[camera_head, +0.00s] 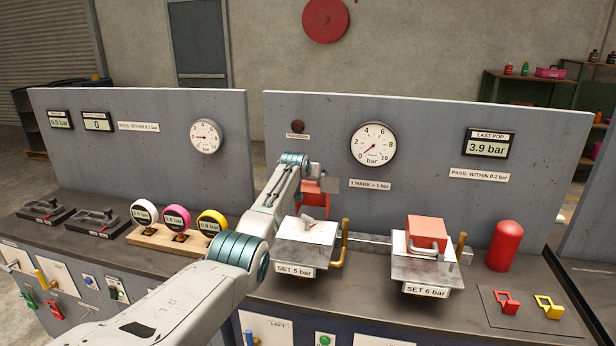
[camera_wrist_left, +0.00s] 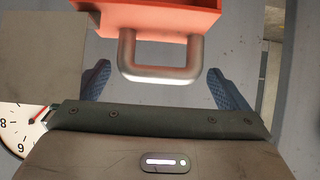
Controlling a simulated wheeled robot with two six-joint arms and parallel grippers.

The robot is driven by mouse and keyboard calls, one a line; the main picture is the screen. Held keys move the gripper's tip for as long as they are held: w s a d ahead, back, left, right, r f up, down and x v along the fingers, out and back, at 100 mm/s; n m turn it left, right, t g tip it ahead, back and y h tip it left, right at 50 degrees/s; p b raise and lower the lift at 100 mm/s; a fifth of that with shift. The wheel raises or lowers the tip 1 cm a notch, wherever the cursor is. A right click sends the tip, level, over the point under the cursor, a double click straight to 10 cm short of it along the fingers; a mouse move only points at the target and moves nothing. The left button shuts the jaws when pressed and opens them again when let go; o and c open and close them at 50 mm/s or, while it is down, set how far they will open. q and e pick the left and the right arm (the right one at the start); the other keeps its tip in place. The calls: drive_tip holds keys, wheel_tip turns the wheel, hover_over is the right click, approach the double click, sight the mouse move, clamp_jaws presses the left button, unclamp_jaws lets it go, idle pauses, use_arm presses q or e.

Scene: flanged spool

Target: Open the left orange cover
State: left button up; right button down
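The left orange cover (camera_head: 313,193) stands raised at the back of the left "SET 5 bar" station (camera_head: 299,239), partly hidden by my left arm. The station's top is uncovered and shows a small pale lever-like part (camera_head: 307,221). In the left wrist view the orange cover (camera_wrist_left: 160,17) is at the top, with its grey U-shaped handle (camera_wrist_left: 160,73) toward me. My left gripper (camera_wrist_left: 157,82) is open, its blue fingers on either side of the handle with gaps between. The right orange cover (camera_head: 427,231) sits down on the "SET 6 bar" station (camera_head: 427,277). My right gripper is not in view.
A grey panel (camera_head: 450,120) with a round gauge (camera_head: 373,144) stands close behind the stations. A red cylinder (camera_head: 504,246) stands at the right, with red (camera_head: 507,300) and yellow (camera_head: 549,306) tags before it. Coloured dial gauges (camera_head: 177,219) stand on a wooden rack at the left.

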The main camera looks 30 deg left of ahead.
use_arm(q)
drive_tip(key=shift+s+f, duration=0.15)
drive_tip(key=shift+f, duration=0.15)
drive_tip(key=shift+s+d+r, duration=0.1)
drive_tip(key=shift+s+r, duration=0.1)
drive_tip(key=shift+s, duration=0.1)
drive_tip(key=b+v, duration=0.3)
drive_tip(key=v, duration=0.7)
drive_tip(key=shift+r, duration=0.1)
